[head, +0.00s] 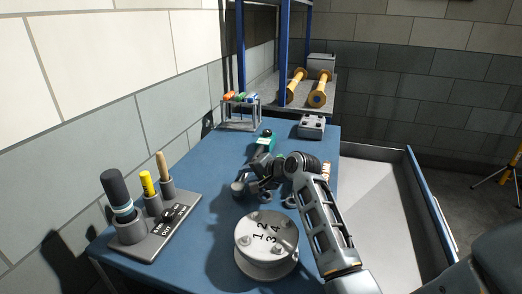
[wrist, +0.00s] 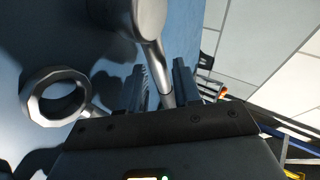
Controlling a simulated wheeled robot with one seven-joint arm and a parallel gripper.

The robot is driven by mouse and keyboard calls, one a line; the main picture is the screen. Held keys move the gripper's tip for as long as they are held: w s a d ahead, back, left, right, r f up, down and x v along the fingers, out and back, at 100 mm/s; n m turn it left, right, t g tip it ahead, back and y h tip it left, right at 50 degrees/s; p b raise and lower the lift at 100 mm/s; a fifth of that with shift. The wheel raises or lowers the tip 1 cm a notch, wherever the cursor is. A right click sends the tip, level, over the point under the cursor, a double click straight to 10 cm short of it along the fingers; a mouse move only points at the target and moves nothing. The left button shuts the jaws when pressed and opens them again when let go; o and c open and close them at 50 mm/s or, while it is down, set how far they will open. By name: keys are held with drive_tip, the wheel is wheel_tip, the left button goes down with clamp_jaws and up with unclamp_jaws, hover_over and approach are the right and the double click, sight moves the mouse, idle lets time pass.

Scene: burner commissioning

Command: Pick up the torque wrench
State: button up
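The task's torque wrench seems to be the silver tool with a rounded head and a straight shaft (wrist: 160,75) in the wrist view. Its shaft runs down between my gripper's two dark fingers (wrist: 160,90). The fingers look apart, with a narrow gap beside the shaft; firm contact does not show. In the head view my gripper (head: 262,174) is low over the blue table and hides most of the tool. A rounded silver end (head: 238,188) shows just left of it. A ring-ended spanner (wrist: 55,97) lies left of the fingers in the wrist view.
A numbered round flange (head: 266,244) stands in front on the blue table (head: 205,165). A grey holder (head: 165,232) with several upright tools is at left. A green device (head: 265,140), a small rack (head: 240,113) and a grey box (head: 311,126) are behind my gripper.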

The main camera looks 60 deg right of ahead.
drive_tip(key=shift+w+d+f, duration=0.15)
drive_tip(key=shift+w+f, duration=0.1)
drive_tip(key=shift+w, duration=0.1)
clamp_jaws()
idle(0.3)
drive_tip(key=shift+r, duration=0.15)
